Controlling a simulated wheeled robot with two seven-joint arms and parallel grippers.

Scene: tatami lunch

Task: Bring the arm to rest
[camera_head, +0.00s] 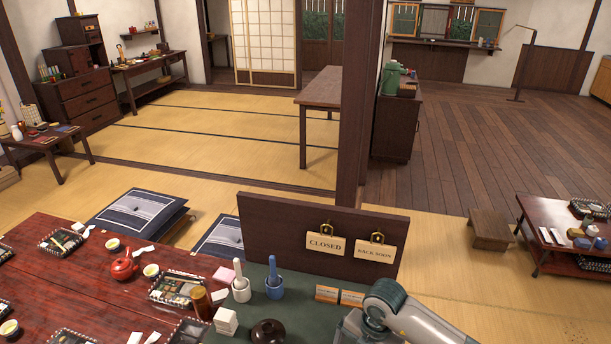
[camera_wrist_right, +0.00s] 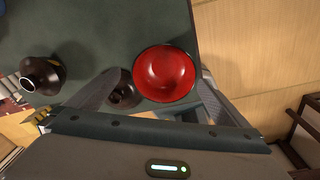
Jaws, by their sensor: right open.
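My right arm (camera_head: 400,312) comes in at the bottom right of the head view, over the end of the green-topped counter. Its fingertips do not show there. In the right wrist view my right gripper (camera_wrist_right: 158,78) is open, its fingers spread above the dark green surface (camera_wrist_right: 110,28). A red bowl (camera_wrist_right: 165,70) lies below and between the fingers, and nothing shows held. A small dark pot (camera_wrist_right: 123,92) stands beside the bowl, near the left finger. My left gripper is in neither view.
A dark post (camera_head: 358,100) stands beyond. Open floor (camera_head: 470,270) lies right of the counter.

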